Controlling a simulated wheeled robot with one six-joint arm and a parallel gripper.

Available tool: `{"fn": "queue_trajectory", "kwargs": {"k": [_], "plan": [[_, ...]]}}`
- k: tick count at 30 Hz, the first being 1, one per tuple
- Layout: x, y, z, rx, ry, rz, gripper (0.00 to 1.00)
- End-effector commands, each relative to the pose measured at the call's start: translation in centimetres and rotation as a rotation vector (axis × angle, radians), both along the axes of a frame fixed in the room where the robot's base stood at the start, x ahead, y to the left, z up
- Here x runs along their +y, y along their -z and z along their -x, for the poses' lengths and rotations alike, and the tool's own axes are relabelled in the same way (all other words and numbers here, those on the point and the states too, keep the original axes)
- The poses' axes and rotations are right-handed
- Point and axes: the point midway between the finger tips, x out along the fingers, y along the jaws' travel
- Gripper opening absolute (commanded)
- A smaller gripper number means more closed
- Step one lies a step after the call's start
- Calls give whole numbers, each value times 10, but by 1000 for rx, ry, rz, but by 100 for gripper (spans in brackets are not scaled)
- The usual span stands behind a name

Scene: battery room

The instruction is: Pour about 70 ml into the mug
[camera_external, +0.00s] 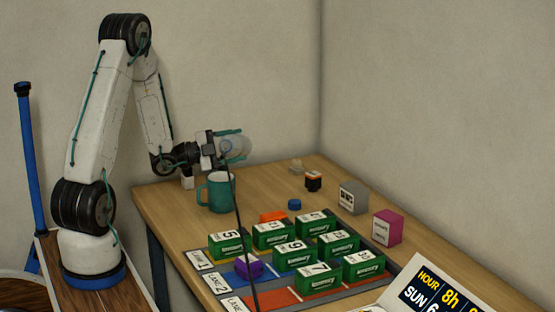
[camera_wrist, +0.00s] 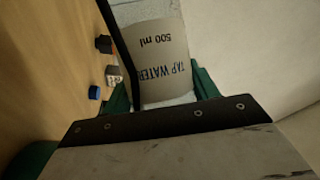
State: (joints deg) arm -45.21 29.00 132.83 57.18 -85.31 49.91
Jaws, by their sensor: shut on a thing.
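My gripper (camera_external: 228,146) is shut on a pale bottle (camera_external: 238,149) above the table's far left part. In the wrist view the bottle (camera_wrist: 165,62) sits between the green fingers (camera_wrist: 162,98) and its label reads "TAP WATER" and "500 ml". I cannot tell its exact tilt or liquid level. A teal mug (camera_external: 217,193) stands upright on the table, below and slightly left of the bottle, apart from it. A dark green edge at the wrist view's lower left may be the mug (camera_wrist: 28,160).
Several green boxes (camera_external: 275,235) and a purple block (camera_external: 249,268) stand on a lane mat in front of the mug. A blue cap (camera_external: 294,204), an orange-black item (camera_external: 313,181), a grey box (camera_external: 353,197) and a magenta box (camera_external: 387,228) lie to the right. A dark cable hangs in front.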

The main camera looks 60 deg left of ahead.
Motion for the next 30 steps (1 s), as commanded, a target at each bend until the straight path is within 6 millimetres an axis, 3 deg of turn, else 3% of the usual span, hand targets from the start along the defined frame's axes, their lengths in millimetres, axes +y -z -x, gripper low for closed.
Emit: {"fn": "queue_trajectory", "kwargs": {"k": [13, 18, 22, 27, 30], "plan": [[-2, -14, 2, 59, 0, 75, 27], [-7, -17, 6, 162, 0, 203, 27], [-13, -7, 11, 256, -1, 321, 27], [-17, -14, 13, 348, 1, 437, 27], [-14, -3, 12, 413, 0, 518, 27]]}}
